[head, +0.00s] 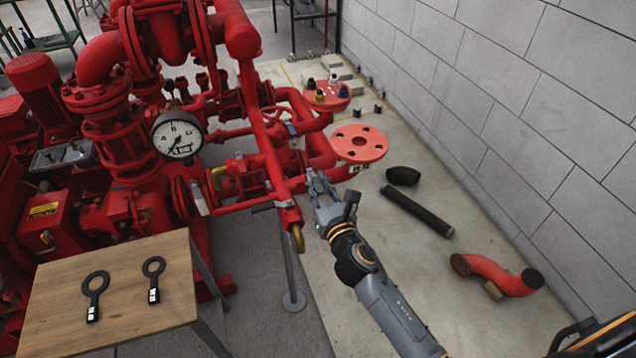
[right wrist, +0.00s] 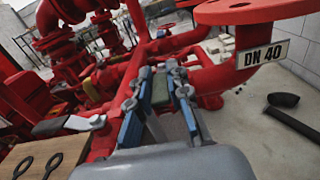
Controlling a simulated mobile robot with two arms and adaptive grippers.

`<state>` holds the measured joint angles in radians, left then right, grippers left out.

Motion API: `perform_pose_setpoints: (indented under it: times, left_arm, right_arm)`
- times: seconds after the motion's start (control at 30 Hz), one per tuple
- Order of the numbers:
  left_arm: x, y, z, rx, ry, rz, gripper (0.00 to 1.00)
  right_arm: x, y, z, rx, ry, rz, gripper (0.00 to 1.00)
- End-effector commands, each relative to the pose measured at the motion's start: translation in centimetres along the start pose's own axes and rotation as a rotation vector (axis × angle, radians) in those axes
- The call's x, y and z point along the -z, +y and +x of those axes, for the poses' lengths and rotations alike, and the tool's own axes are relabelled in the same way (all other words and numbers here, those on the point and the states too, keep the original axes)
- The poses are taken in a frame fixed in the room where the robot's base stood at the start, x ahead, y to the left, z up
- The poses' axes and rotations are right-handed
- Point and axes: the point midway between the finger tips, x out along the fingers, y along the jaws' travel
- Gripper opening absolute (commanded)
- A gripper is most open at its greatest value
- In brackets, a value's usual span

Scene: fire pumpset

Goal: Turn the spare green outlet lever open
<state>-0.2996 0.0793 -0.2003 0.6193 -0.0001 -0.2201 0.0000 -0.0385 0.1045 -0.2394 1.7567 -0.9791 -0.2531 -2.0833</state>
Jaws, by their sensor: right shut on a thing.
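My right gripper (head: 316,182) reaches in from the lower right to the red outlet pipework of the pumpset (head: 270,160). In the right wrist view, its two blue-padded fingers (right wrist: 158,100) stand on either side of a small green lever (right wrist: 160,88). The gripper is shut on this lever. In the head view the fingers hide the lever, and I cannot tell its exact angle. My left gripper is not in view.
A pressure gauge (head: 178,136) is to the left. A wooden table (head: 60,262) holds two black ring tools. A black pipe (head: 416,211) and red elbow (head: 490,275) lie on the floor.

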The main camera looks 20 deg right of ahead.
Motion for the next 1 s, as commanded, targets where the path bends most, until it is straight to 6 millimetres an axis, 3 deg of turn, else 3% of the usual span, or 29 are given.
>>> perform_pose_setpoints:
  times: [0.4, 0.77, 0.8, 0.9, 1.0]
  left_arm:
    - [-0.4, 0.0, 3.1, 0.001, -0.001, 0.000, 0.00]
    - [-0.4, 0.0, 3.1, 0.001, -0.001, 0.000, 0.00]
    - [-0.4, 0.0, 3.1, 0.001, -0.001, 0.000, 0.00]
    - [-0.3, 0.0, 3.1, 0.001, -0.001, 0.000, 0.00]
    - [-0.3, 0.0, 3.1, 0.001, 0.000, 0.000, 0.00]
  right_arm:
    - [0.4, 0.7, 0.2, 0.234, 0.000, 0.003, 0.00]
    - [0.0, 0.8, 0.1, 0.264, 0.000, 0.000, 0.00]
    - [0.0, 0.8, 0.1, 0.264, 0.000, 0.000, 0.21]
    - [0.0, 0.8, 0.1, 0.264, 0.000, 0.000, 0.41]
    - [0.0, 0.8, 0.1, 0.264, 0.000, 0.000, 0.41]
